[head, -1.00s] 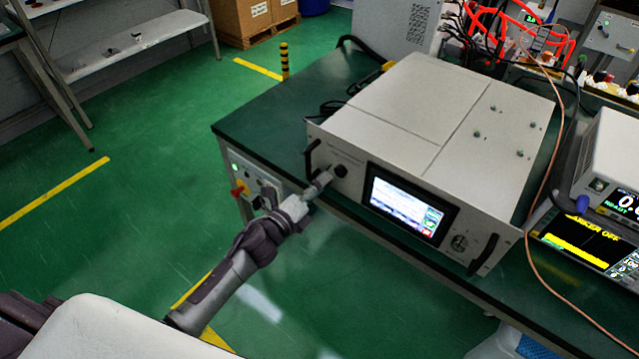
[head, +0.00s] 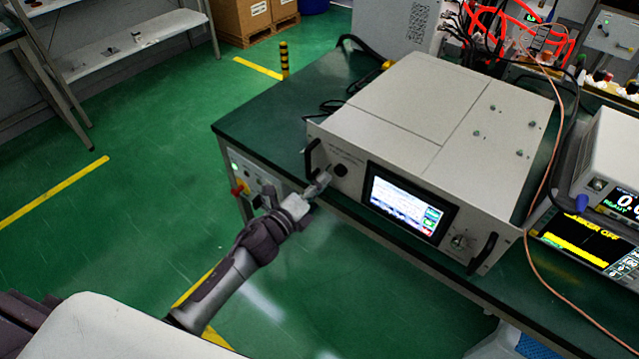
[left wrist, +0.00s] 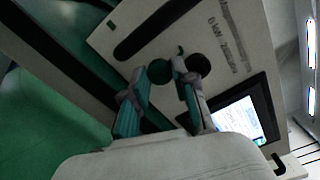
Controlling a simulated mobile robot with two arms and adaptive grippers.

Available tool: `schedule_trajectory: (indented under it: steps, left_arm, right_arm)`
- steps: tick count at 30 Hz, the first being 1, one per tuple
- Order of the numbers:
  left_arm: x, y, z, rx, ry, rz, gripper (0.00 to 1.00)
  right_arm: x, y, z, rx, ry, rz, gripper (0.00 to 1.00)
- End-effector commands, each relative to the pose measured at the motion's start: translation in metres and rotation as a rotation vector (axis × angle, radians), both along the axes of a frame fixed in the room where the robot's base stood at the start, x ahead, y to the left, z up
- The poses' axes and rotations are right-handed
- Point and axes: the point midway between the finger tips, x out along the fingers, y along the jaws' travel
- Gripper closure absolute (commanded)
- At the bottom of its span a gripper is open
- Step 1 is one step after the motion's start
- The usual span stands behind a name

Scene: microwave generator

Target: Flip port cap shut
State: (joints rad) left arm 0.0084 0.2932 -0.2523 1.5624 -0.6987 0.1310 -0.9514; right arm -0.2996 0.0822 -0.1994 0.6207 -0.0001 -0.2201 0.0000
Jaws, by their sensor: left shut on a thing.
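The port (head: 341,170) is a dark round opening on the left of the white generator's front panel, beside the left handle. It also shows in the left wrist view (left wrist: 197,63), uncovered. My left gripper (head: 322,181) is in front of the panel, just left of and below the port. In the left wrist view its two fingers (left wrist: 166,92) stand either side of a dark round piece, which looks like the port cap (left wrist: 160,70), and are shut on it. The fingers hide part of the cap and its hinge. My right gripper is not in view.
The generator (head: 430,120) stands on a green-topped bench (head: 265,125). Its black left handle (head: 311,158) is close to my gripper, and a lit screen (head: 404,207) is to the right. A side panel with a red knob (head: 238,190) is below the bench's edge.

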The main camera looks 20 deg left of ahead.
Motion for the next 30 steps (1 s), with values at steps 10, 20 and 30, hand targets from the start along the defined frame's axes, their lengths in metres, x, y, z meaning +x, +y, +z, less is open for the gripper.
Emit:
schedule_trajectory:
  steps: [10, 20, 30]
  left_arm:
    - [-0.003, -0.007, 0.002, -0.219, 0.082, 0.001, 1.00]
    - [-0.006, -0.015, 0.007, -0.512, 0.190, 0.001, 1.00]
    - [-0.009, -0.022, 0.014, -0.817, 0.301, 0.001, 1.00]
  right_arm:
    - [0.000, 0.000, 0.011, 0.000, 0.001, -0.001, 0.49]
    - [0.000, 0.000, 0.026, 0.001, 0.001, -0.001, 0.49]
    - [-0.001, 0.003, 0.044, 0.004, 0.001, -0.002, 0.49]
